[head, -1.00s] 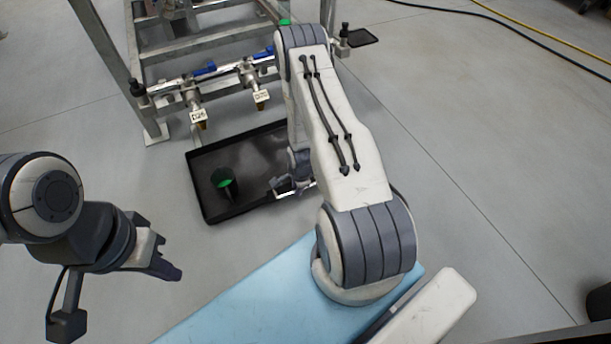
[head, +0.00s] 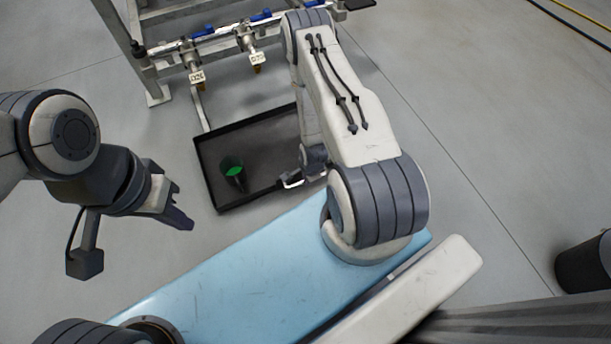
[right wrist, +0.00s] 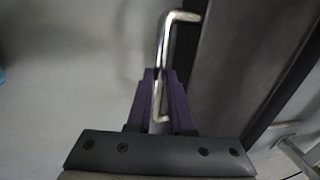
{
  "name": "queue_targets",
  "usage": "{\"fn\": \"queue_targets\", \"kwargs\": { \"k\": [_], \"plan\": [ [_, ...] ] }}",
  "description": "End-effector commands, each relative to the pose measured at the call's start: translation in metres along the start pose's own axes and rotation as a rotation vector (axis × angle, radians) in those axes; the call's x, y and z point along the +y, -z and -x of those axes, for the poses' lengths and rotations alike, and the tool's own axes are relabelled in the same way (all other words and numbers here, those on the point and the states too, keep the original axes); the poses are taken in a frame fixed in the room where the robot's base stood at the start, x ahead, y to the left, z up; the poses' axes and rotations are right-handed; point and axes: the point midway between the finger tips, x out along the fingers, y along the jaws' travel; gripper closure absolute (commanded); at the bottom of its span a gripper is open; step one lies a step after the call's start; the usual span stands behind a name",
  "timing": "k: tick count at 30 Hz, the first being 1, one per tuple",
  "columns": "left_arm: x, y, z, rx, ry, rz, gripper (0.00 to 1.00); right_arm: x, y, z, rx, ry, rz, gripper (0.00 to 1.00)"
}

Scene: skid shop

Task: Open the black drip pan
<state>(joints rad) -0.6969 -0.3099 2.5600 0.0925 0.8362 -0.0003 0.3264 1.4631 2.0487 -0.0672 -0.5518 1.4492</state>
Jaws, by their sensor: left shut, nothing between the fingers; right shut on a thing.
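The black drip pan (head: 217,180) is a shallow tray on the floor in front of the metal frame; its right end is partly hidden behind my right arm. A green-topped black funnel (head: 234,171) stands in it. A bright metal handle (right wrist: 162,60) is on the pan's near side. My right gripper (right wrist: 160,100) is shut on this handle, beside the pan's dark rim. In the head view my right gripper (head: 290,182) is at the pan's near edge. My left gripper (head: 186,222) is shut and empty, above the floor left of the pan.
The metal frame (head: 160,92) stands behind the pan, with tagged valves (head: 195,76) hanging over its far side. My light blue base lies in front. A dark cylindrical object (head: 585,262) is at the far right. Bare floor lies left of the pan.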

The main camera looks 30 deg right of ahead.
Motion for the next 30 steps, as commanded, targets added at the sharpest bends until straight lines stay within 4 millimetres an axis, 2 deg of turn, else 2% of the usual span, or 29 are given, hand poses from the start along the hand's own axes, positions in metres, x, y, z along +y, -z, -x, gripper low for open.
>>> {"fn": "queue_targets", "kwargs": {
  "k": [5, 6, 7, 8, 17, 20, 30],
  "plan": [
    [0.0, 0.0, -0.001, 0.0, 0.0, 0.0, 1.0, 0.001, 0.001, -0.002, 0.004, -0.003, -0.009, 1.0],
    [0.0, 0.0, -0.001, 0.0, 0.0, 0.0, 1.0, 0.001, 0.001, -0.002, 0.004, -0.002, -0.009, 0.69],
    [0.0, 0.0, -0.001, 0.0, 0.0, 0.0, 1.0, 0.001, 0.001, -0.002, 0.004, -0.002, -0.009, 0.57],
    [0.0, 0.0, -0.001, 0.0, 0.0, 0.0, 1.0, 0.0, 0.001, -0.002, 0.004, -0.001, -0.008, 0.5],
    [0.0, 0.0, 0.0, 0.0, 0.0, 0.0, 1.0, -0.002, -0.001, 0.0, 0.003, 0.003, -0.003, 0.5],
    [0.0, 0.0, 0.005, 0.0, 0.0, 0.0, 1.0, -0.003, -0.001, 0.008, 0.003, 0.003, -0.003, 0.5],
    [0.003, 0.002, 0.043, 0.0, 0.0, 0.0, 1.0, -0.002, 0.0, 0.074, 0.003, 0.001, -0.004, 0.5]
  ]
}}
